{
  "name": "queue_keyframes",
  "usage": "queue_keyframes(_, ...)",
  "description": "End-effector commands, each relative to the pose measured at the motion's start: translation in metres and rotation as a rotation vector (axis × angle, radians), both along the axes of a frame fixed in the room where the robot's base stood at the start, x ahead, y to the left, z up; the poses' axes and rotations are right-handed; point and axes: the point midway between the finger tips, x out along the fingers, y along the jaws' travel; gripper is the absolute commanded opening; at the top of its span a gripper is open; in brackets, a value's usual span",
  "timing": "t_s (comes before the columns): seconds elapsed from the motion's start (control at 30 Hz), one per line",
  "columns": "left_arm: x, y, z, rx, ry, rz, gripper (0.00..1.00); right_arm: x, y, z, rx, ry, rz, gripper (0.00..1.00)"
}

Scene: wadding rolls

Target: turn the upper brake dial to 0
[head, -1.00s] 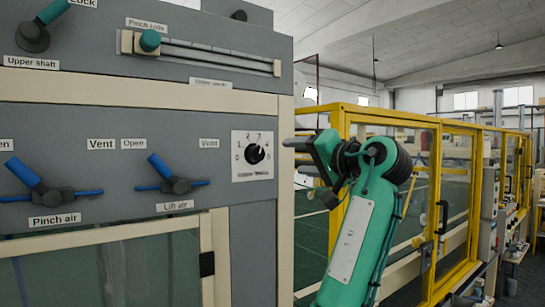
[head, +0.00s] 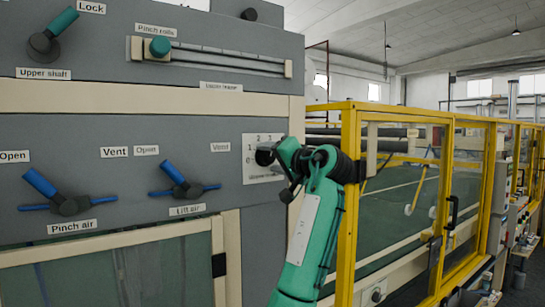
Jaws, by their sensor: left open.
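The brake dial's white scale plate (head: 249,174) is on the right part of the grey machine panel. Its label is too small to read surely. Numbers show along the plate's top and left; the right side is covered by my gripper. My left gripper (head: 267,155) is open, with its dark fingers in front of the dial's middle. The black knob is mostly hidden behind or between the fingers. I cannot tell whether they touch it or where its pointer stands. My right gripper is not in view.
Left of the dial are the blue Lift air lever (head: 178,184) and Pinch air lever (head: 62,198). Above are the Pinch rolls slider (head: 160,46) and Upper shaft lever (head: 48,38). A yellow guard frame (head: 349,210) stands close right of my arm.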

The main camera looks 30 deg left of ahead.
Motion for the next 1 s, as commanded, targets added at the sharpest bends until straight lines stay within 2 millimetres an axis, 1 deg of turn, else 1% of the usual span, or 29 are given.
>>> queue_keyframes(0.13,0.000,0.000,0.000,0.000,0.000,0.000,0.58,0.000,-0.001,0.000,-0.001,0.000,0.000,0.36)
queue_keyframes(0.17,0.000,0.000,0.000,0.000,0.000,0.000,0.55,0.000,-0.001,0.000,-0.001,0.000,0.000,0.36)
queue_keyframes(0.2,0.000,0.000,0.000,0.000,0.000,0.000,0.47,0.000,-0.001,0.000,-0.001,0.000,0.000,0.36)
queue_keyframes(0.37,0.000,0.000,0.000,0.000,0.000,0.000,0.15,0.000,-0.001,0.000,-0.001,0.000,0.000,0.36)
queue_keyframes(0.4,0.000,0.000,0.000,0.000,0.000,0.000,0.14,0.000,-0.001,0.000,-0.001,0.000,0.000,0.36)
queue_keyframes(0.73,0.001,0.000,-0.002,-0.020,-0.045,-0.001,0.14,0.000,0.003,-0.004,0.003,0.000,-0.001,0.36)
queue_keyframes(0.87,0.001,0.000,-0.003,-0.047,-0.109,-0.002,0.14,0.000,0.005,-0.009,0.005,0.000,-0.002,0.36)
queue_keyframes(1.0,0.001,-0.001,-0.002,-0.087,-0.209,-0.002,0.14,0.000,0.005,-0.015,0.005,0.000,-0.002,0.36)
